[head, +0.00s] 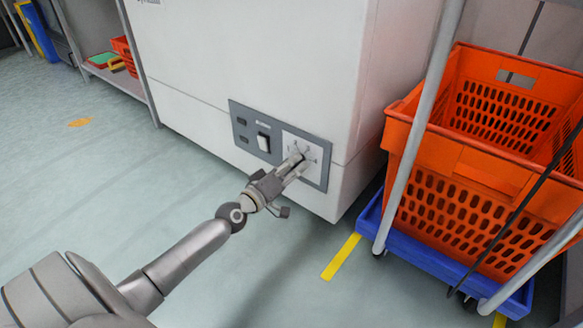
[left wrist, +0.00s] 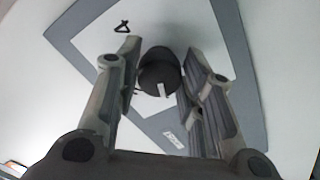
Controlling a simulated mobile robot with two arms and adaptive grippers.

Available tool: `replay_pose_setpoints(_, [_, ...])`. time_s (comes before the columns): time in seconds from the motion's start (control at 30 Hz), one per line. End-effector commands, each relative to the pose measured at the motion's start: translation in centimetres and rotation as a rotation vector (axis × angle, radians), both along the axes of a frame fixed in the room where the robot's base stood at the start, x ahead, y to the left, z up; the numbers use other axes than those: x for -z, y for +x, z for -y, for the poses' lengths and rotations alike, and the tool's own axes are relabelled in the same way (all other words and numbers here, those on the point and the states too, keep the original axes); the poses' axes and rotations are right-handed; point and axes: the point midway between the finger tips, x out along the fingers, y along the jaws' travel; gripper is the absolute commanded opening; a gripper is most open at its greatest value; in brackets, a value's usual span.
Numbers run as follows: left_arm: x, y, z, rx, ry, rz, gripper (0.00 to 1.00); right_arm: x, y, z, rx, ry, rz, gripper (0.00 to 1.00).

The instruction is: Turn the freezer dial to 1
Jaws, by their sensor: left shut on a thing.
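The freezer (head: 250,50) is a large white box with a grey control panel (head: 238,112) low on its front. The panel has a black rocker switch (head: 263,142) and a white square with small marks around the dial. My left gripper (head: 298,160) reaches the dial from the front and mostly hides it in the head view. In the left wrist view the round black dial (left wrist: 158,68) sits between the two fingers, with a white pointer mark on its lower edge. The left gripper is shut on the dial. My right gripper is not in view.
An orange tote (head: 470,200) stands on a blue wheeled dolly (head: 440,262) right of the freezer, with grey poles of a cart (head: 425,115) around it. A shelf (head: 120,80) with small items is at the far left. The floor in front is clear.

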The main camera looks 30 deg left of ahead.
Motion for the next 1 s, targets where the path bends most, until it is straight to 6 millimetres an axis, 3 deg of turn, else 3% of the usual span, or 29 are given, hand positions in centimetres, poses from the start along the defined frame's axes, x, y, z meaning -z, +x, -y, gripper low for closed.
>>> replay_pose_setpoints(0.67, [0.04,-0.02,-0.11,-0.003,-0.066,-0.005,0.12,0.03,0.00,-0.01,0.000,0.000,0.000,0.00])
replay_pose_setpoints(0.7, [0.04,-0.02,-0.11,-0.003,-0.066,-0.005,0.39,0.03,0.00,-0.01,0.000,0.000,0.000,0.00])
replay_pose_setpoints(0.87, [0.04,-0.01,-0.08,-0.002,-0.066,-0.006,0.58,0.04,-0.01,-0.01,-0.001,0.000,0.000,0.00])
replay_pose_setpoints(1.0, [0.02,-0.01,-0.04,-0.001,-0.065,-0.005,0.58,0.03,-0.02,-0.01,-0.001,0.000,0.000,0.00])
